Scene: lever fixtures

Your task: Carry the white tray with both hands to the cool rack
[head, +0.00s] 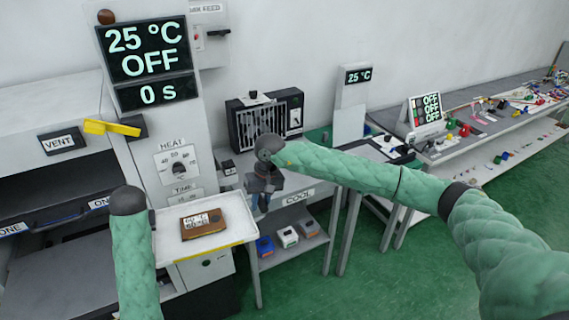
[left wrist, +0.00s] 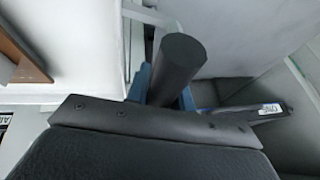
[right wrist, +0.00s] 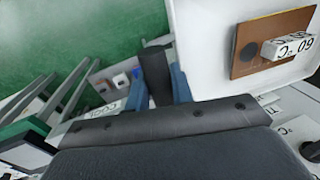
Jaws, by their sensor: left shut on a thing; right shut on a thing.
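The white tray (head: 235,222) is held up in front of the oven panel, with a brown board (head: 203,222) lying on it that carries a small labelled block. My right gripper (head: 262,196) is shut on the tray's right side; the tray (right wrist: 205,80) and the gripper (right wrist: 160,85) also show in the right wrist view. My left gripper (left wrist: 168,88) is shut at the tray's edge (left wrist: 80,50) in the left wrist view; in the head view my left forearm hides it. The cool rack (head: 310,245), labelled COOL, stands just right of and beyond the tray.
The oven's dark opening (head: 50,205) is at the left, with a yellow handle (head: 112,128) above it. The display (head: 150,60) reads 25 °C, OFF, 0 s. A black grille unit (head: 262,122) stands at the back of the rack. Several small boxes (head: 288,237) sit on its lower shelf. A cluttered bench (head: 480,110) stands right.

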